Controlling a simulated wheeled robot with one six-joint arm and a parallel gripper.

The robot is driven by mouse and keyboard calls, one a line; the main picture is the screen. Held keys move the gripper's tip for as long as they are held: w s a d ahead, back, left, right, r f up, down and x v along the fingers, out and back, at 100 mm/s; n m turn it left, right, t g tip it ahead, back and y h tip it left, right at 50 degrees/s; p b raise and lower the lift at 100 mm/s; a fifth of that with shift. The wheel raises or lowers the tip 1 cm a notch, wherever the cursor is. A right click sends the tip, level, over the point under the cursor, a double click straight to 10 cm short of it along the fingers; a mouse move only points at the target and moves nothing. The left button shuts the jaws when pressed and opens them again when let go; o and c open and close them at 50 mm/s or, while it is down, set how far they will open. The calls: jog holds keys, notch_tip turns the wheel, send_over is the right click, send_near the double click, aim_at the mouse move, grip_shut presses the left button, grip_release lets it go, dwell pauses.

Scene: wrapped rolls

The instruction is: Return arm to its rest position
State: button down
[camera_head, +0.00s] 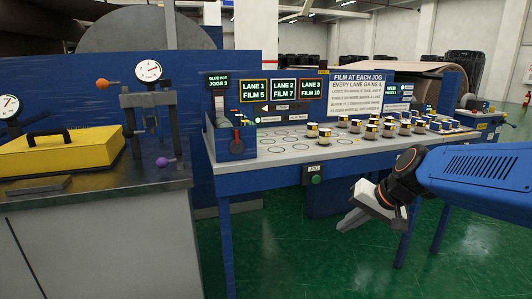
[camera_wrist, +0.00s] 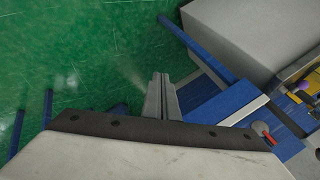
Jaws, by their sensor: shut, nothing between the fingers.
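My gripper (camera_head: 354,220) hangs in front of the blue table's front edge, at the right of the head view, at the end of my blue arm. Its fingers point down and to the left, with green floor behind them. In the wrist view the fingers (camera_wrist: 160,97) lie together with nothing between them. My gripper is shut and empty, and it looks apart from the table (camera_head: 262,174).
Several wrapped rolls (camera_head: 389,130) stand on the table's right half. A green jog button (camera_head: 316,179) is on its front edge. A lane sign (camera_head: 283,91) stands behind. A workbench with a yellow case (camera_head: 62,150) is at left. Green floor (camera_head: 290,255) in front is clear.

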jog(key=s+d+f+n+h, duration=0.1)
jog(key=s+d+f+h, duration=0.1)
jog(key=s, duration=0.8)
jog(key=s+d+f+n+h, duration=0.2)
jog(key=s+d, duration=0.3)
jog(key=s, duration=0.6)
jog(key=shift+s+f+g, duration=0.15)
jog(key=shift+f+g, duration=0.15)
jog(key=shift+f, duration=0.4)
